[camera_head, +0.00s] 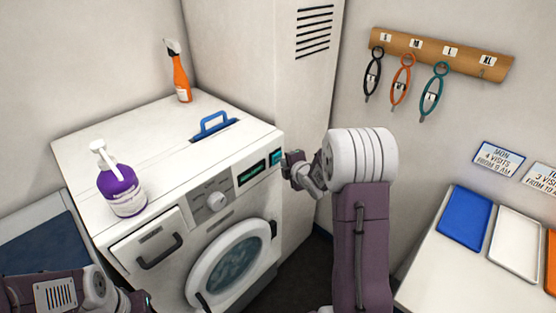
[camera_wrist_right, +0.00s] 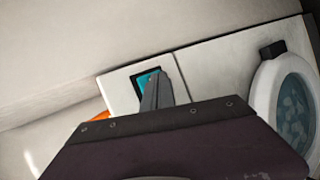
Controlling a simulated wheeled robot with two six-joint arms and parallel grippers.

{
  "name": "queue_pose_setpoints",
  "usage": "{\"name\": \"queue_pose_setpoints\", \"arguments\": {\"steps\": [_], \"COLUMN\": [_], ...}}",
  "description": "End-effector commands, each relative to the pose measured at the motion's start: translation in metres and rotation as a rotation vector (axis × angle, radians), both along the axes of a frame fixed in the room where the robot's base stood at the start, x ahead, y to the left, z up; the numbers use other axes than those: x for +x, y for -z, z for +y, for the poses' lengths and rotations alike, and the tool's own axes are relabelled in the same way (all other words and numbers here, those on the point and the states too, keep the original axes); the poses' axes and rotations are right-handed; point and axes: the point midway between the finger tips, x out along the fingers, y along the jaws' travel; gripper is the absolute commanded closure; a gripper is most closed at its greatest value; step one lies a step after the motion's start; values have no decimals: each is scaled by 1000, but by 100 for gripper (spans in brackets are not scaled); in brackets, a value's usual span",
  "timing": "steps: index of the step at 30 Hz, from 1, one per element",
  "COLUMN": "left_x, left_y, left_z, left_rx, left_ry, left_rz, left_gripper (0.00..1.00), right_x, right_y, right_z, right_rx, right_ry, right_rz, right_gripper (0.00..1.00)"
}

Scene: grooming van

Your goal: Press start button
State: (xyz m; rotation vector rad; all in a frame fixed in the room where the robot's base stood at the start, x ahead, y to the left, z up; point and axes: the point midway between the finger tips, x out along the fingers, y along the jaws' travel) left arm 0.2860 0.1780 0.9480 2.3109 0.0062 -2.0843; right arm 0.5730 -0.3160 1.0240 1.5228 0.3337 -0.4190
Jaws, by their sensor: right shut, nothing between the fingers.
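A white front-loading washing machine (camera_head: 215,180) stands against the wall. At the right end of its control panel is a teal button (camera_head: 276,156) in a dark frame; the teal patch (camera_wrist_right: 146,80) also shows in the right wrist view, partly hidden by my fingers. My right gripper (camera_head: 287,161) is shut and empty, its tips at the button. In the right wrist view the gripper (camera_wrist_right: 156,88) overlaps the button; I cannot tell whether it touches. My left gripper (camera_head: 140,301) is mostly cut off at the bottom.
A purple pump bottle (camera_head: 121,186), an orange spray bottle (camera_head: 179,76) and a blue handle (camera_head: 211,125) are on the machine's top. The round door (camera_head: 235,258) is closed. A wall rack (camera_head: 440,52) and a table with trays (camera_head: 464,222) are at the right.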

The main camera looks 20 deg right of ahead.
Motion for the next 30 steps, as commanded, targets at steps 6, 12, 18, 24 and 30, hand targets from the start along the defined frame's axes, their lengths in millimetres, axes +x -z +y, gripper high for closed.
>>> {"name": "queue_pose_setpoints", "arguments": {"steps": [6,12,18,24,30], "left_x": [0,0,0,0,0], "left_y": [1,1,3,4,5], "left_z": [0,0,0,0,0], "left_rx": [0,0,0,0,0], "left_ry": [0,0,0,0,0], "left_rz": [0,0,0,0,0], "left_gripper": [100,100,100,100,100], "right_x": [-6,-7,-24,-43,-52], "right_y": [0,0,0,0,0], "right_z": [-2,-3,-11,-19,-22], "right_rx": [1,0,1,0,0], "right_ry": [0,1,4,4,1], "right_rz": [1,1,1,1,0], "right_gripper": [100,100,100,100,100]}}
